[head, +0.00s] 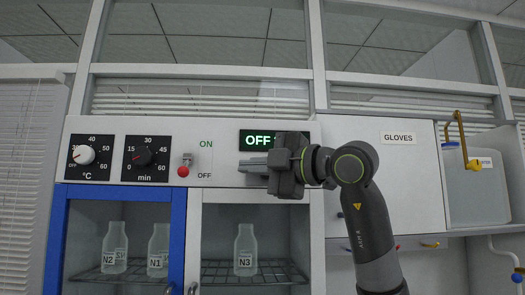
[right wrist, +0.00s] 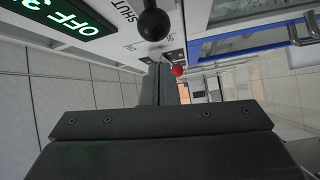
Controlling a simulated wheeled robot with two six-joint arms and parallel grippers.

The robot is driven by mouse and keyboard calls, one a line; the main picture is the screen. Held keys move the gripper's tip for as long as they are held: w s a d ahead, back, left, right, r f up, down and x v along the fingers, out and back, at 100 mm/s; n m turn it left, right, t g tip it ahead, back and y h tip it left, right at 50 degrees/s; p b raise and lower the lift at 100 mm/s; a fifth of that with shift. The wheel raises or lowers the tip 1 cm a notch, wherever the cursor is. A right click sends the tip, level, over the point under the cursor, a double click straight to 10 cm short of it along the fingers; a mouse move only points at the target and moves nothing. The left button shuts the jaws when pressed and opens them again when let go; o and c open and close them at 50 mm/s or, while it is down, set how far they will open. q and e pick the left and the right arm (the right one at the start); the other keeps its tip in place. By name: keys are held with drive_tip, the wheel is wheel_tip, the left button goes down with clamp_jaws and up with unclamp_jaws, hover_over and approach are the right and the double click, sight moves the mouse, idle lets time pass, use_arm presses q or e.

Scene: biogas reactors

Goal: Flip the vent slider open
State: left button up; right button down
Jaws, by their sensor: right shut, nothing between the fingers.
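The vent slider appears to be the black ball knob on a stem (right wrist: 153,24) at the top of the right wrist view, beside the word SHUT on the white panel. In the head view it is hidden behind my right gripper. My right gripper (head: 241,168) is in front of the panel, just below the green display, fingers pointing left. In the right wrist view its fingers (right wrist: 162,70) are together and empty. The knob shows just beyond and above them in the picture; I cannot tell whether they touch. My left gripper is not in view.
A red-tipped ON/OFF switch (head: 183,170) is left of my gripper, with two dials, temperature (head: 84,155) and minutes (head: 143,157), further left. Below are a blue-framed door (head: 178,235) and bottles on racks. A GLOVES cabinet (head: 400,165) is at right.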

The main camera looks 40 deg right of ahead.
drive_tip(key=s+d+b, duration=0.2)
drive_tip(key=s+d, duration=0.2)
drive_tip(key=d, duration=0.5)
drive_tip(key=shift+s+d+f, duration=0.2)
drive_tip(key=shift+s+d, duration=0.05)
drive_tip(key=shift+w, duration=0.1)
idle(0.3)
